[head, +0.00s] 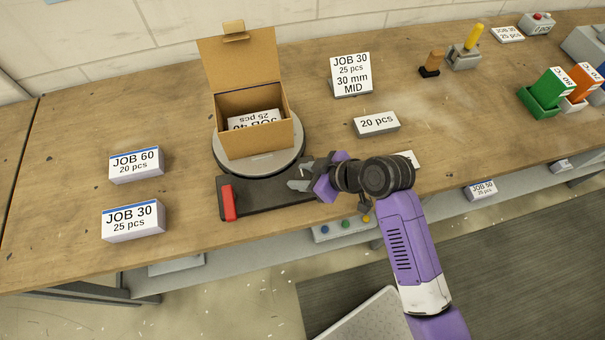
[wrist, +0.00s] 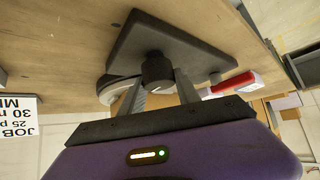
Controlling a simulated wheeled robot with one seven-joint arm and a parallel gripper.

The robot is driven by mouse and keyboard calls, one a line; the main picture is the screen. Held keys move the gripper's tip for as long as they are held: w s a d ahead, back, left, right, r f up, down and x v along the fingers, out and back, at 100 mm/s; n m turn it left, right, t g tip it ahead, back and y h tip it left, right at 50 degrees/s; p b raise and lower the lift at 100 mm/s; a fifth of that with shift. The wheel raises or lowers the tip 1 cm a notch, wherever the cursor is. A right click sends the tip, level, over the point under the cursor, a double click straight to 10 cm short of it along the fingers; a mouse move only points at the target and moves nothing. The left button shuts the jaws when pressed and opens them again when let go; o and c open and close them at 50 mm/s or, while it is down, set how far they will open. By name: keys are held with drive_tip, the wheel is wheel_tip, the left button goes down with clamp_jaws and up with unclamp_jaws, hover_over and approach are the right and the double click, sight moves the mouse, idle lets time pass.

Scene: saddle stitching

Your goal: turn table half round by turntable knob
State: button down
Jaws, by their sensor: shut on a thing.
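The turntable has a round grey disc (head: 288,163) on a dark base plate (head: 262,197) with a red block (head: 228,203) at its left end. An open cardboard box (head: 258,142) stands on the disc, with a printed card block inside. In the wrist view the dark round turntable knob (wrist: 157,66), with a small white mark, sits between the fingers of my gripper (wrist: 159,83). My gripper is shut on the knob. In the head view my gripper (head: 302,178) is at the base's right end and hides the knob.
Blocks marked JOB 60 (head: 136,165) and JOB 30 (head: 133,221) lie to the left. A 20 pcs block (head: 376,123) and a JOB 30 sign (head: 351,76) stand right of the turntable. A yellow-handled tool (head: 466,49) and green bin (head: 541,99) are farther right.

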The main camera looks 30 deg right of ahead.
drive_tip(key=c, duration=0.9)
unclamp_jaws()
drive_tip(key=shift+s, duration=0.1)
drive_tip(key=b+v, duration=0.1)
drive_tip(key=v, duration=0.6)
drive_tip(key=shift+s+d+r, duration=0.2)
drive_tip(key=shift+s, duration=0.05)
drive_tip(key=shift+w, duration=0.1)
drive_tip(key=w+d+r+m+t+h, duration=0.3)
drive_tip(key=w+d+r+m+t, duration=0.1)
drive_tip(key=d+r, duration=0.1)
drive_tip(key=s+m+t+h+b, duration=0.2)
drive_tip(key=s+m+t+h, duration=0.1)
drive_tip(key=s, duration=0.2)
drive_tip(key=s+a+b, duration=0.1)
drive_tip(key=s+a, duration=0.1)
drive_tip(key=s, duration=0.5)
drive_tip(key=s+a+f+n+y+b, duration=0.1)
drive_tip(key=s+a, duration=0.2)
drive_tip(key=s, duration=0.4)
drive_tip(key=s+a+y+b, duration=0.1)
drive_tip(key=s+a+b, duration=0.1)
drive_tip(key=s, duration=0.5)
drive_tip(key=shift+s+a+f+n, duration=0.25)
drive_tip(key=shift+a+f+n, duration=0.05)
drive_tip(key=shift+f, duration=0.1)
